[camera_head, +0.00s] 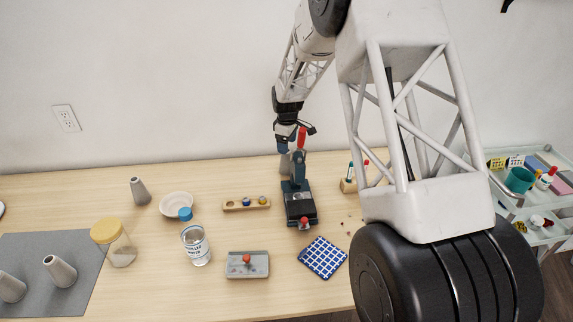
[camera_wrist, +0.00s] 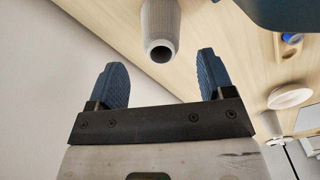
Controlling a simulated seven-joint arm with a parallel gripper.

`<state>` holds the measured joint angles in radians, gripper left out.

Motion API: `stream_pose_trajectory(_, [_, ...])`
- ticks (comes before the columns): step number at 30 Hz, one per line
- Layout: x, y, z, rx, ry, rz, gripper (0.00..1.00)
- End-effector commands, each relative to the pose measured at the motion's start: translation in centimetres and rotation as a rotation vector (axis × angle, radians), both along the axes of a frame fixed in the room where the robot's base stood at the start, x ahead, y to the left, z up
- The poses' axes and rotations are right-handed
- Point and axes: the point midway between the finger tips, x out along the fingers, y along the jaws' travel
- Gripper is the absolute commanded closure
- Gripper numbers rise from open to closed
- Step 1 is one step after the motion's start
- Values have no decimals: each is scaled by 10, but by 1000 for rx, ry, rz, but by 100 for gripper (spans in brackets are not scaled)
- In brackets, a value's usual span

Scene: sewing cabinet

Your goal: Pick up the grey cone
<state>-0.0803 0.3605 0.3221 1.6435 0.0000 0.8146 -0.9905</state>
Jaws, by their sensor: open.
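A grey cone (camera_wrist: 160,22) is in the wrist view, its narrow end with a dark hole facing my gripper. My gripper (camera_wrist: 161,72) is open, one blue finger to each side of the cone's narrow end, with no contact visible. In the head view, my gripper (camera_head: 284,147) is low over the back of the table, behind a dark blue sewing machine (camera_head: 299,207). A grey cone partly shows below it there, mostly hidden. Another grey cone (camera_head: 140,191) stands at the back left. Two more grey cones, one here (camera_head: 62,271) and one at the left edge (camera_head: 11,288), are on a grey mat (camera_head: 38,247).
The sewing machine stands close beside the cone. To its left are a wooden holder (camera_head: 232,206), a white bowl (camera_head: 176,206), a bottle (camera_head: 197,247) and a yellow-lidded jar (camera_head: 122,250). A grey tray (camera_head: 248,273) and checked cloth (camera_head: 323,257) lie in front. The wall is behind.

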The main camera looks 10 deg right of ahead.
Motion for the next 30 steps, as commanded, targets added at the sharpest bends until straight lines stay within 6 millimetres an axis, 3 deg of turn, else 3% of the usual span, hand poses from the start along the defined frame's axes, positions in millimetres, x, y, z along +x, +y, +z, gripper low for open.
stream_pose_trajectory(6, [-2, 0, -27, 0, 2, 0, 25])
stream_pose_trajectory(11, [-2, 0, -38, 0, 1, 0, 25])
stream_pose_trajectory(29, [-1, 0, -40, 0, 1, 0, 25])
stream_pose_trajectory(30, [-1, 0, -40, 0, 1, 0, 31])
